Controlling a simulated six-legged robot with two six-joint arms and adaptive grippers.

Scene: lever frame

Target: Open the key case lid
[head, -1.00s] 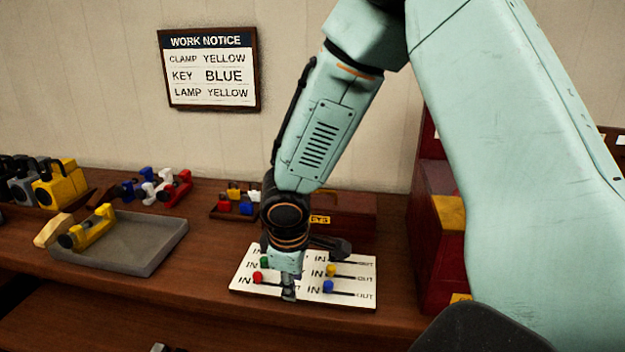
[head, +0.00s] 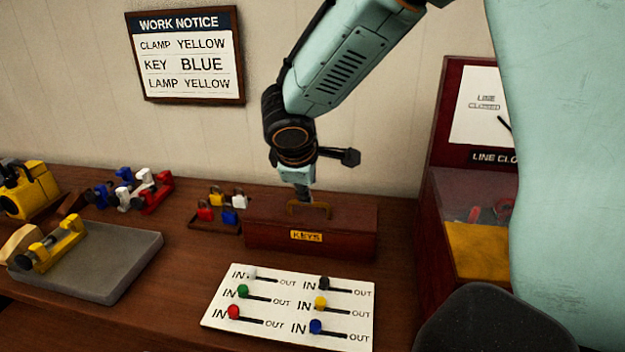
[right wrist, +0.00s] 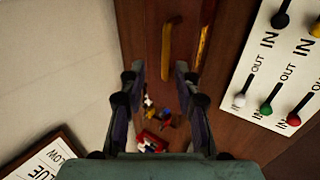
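The key case (head: 275,238) is a dark red wooden box with a yellow KEYS label, standing at the back of the bench against the wall. Its lid is shut, with a brass-coloured handle (head: 294,208) on top. In the right wrist view the handle (right wrist: 171,40) lies ahead of the fingertips. My right gripper (head: 302,196) points down over the handle. In the right wrist view my right gripper (right wrist: 158,75) has its two fingers apart with nothing between them. Whether the fingers touch the handle is hard to tell. My left gripper is out of view.
A white IN/OUT lever board (head: 270,318) lies in front of the case. Coloured padlocks (head: 229,216) sit left of it. A grey tray (head: 120,262) with a yellow clamp is further left. A red cabinet (head: 440,165) stands at the right. A notice (head: 188,55) reads KEY BLUE.

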